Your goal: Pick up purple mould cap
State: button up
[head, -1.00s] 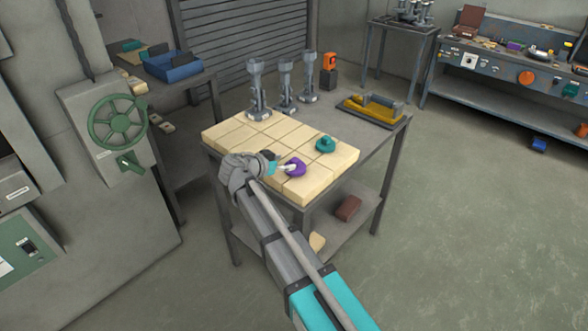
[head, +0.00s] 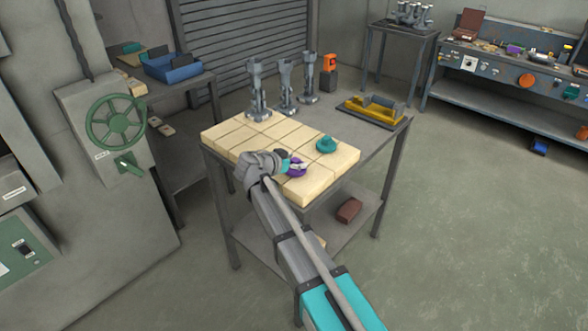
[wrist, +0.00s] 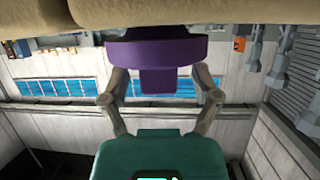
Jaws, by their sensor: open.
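The purple mould cap (head: 298,167) sits on the front part of the cream block surface on the table. In the wrist view the cap (wrist: 156,52) shows a wide disc with a narrower knob pointing towards my gripper. My gripper (wrist: 160,92) is open, with one finger on each side of the knob. I cannot tell whether the fingers touch it. In the head view my gripper (head: 293,166) is at the cap and partly covers it. A teal mould cap (head: 326,145) sits on the same blocks, behind and to the right.
The cream blocks (head: 225,134) cover the table's left and front. Several grey metal stands (head: 285,85) rise behind them. A yellow tray (head: 371,111) lies at the back right, and an orange device (head: 329,63) stands farther back. Bare tabletop (head: 352,134) lies right of the blocks.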

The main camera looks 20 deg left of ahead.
aim_at(295, 159)
dwell(0.5)
grip_shut()
jog(key=shift+r, duration=0.25)
notch_tip(295, 159, up, 3)
jog(key=p, duration=0.3)
jog(key=d+r+p+v, duration=0.2)
jog(key=p+v, duration=0.8)
jog(key=v, duration=0.6)
jog(key=shift+r, duration=0.7)
jog(key=shift+s, duration=0.15)
